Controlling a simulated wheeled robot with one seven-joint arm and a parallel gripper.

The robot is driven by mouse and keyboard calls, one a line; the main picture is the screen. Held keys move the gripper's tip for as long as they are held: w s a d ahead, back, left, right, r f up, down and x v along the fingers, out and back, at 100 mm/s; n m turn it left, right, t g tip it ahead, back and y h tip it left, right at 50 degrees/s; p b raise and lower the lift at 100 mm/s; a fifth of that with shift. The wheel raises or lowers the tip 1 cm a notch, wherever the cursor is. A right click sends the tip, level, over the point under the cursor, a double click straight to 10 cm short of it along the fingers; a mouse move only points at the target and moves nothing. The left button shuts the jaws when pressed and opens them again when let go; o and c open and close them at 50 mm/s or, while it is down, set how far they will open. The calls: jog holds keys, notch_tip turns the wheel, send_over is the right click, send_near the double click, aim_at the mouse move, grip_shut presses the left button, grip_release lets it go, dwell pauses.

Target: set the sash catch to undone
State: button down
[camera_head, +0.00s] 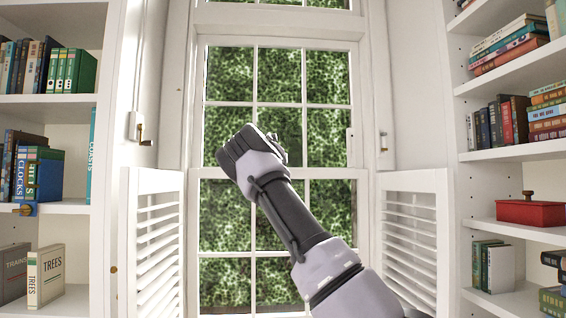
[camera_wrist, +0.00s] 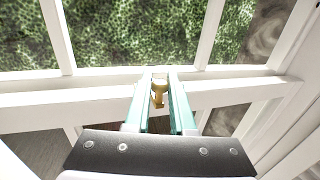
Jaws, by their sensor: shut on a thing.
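The sash catch (camera_wrist: 158,91) is a small brass piece on the white meeting rail (camera_wrist: 60,98) of the window, seen in the wrist view. My gripper (camera_wrist: 160,76) has its two teal fingers on either side of the catch and is shut on it. Which way the catch is turned cannot be told. In the head view, my gripper and forearm reach up to the middle of the sash window (camera_head: 325,173), at the rail. There my gripper hides the catch.
White louvred shutters stand at the left (camera_head: 157,240) and right (camera_head: 410,240) of the window. Bookshelves flank both sides, with a red box (camera_head: 530,212) on the right one. A brass-coloured fitting (camera_head: 141,130) is on the left wall. Green foliage shows outside.

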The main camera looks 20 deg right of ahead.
jog(key=shift+a+f+m+h, duration=0.1)
jog(key=shift+a+m+h, duration=0.05)
jog(key=shift+m+h, duration=0.2)
dwell(0.3)
jog(key=c, duration=0.8)
grip_release()
jog(key=shift+w, duration=0.1)
jog(key=shift+o, duration=0.2)
jog(key=v, duration=1.1)
jog(key=shift+w, duration=0.1)
